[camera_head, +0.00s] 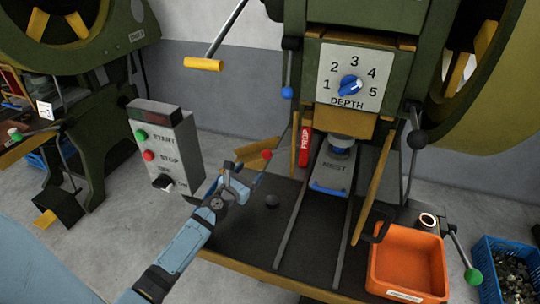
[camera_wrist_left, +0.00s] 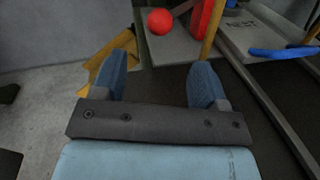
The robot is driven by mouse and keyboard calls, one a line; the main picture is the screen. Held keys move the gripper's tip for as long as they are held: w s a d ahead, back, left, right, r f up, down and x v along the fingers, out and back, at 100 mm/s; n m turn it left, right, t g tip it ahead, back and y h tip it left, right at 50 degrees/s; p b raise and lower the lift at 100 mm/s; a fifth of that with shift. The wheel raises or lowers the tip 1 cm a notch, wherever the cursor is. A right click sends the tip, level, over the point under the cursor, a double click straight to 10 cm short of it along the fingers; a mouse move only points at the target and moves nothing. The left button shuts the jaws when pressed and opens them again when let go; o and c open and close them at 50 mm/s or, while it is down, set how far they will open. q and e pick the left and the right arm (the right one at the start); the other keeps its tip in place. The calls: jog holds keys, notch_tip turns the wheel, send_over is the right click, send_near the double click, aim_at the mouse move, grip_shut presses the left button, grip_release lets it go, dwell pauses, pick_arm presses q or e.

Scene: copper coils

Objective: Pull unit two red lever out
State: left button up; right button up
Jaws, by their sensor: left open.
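A red ball knob (camera_head: 267,154), which looks like the end of the red lever, is at the left edge of the press table (camera_head: 250,225). It also shows in the left wrist view (camera_wrist_left: 160,21), ahead of the fingers and roughly centred between them. The rod below the knob is mostly hidden. My left gripper (camera_head: 240,178) is open, just left of the knob and apart from it. Both fingers (camera_wrist_left: 157,72) show with an empty gap. My right gripper is not in view.
A control box (camera_head: 165,145) with START and STOP buttons is on the left. A blue-handled NEST slide (camera_head: 333,175) sits on the table. An orange bin (camera_head: 408,262) and a blue crate (camera_head: 505,270) are at right.

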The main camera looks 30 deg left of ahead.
aim_at(264, 158)
pick_arm(q)
jog(key=w+b, duration=0.1)
jog(key=w, duration=0.8)
jog(key=shift+w+a+f, duration=0.1)
jog(key=shift+w+a, duration=0.05)
jog(key=shift+w, duration=0.65)
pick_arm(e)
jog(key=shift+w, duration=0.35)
pick_arm(q)
jog(key=c, duration=1.2)
jog(key=a+b, duration=0.1)
jog(key=a, duration=0.1)
jog(key=s+a+b, duration=0.1)
jog(key=a, duration=0.2)
jog(key=shift+s+a, duration=0.1)
jog(key=shift+a, duration=0.1)
jog(key=shift+c, duration=0.2)
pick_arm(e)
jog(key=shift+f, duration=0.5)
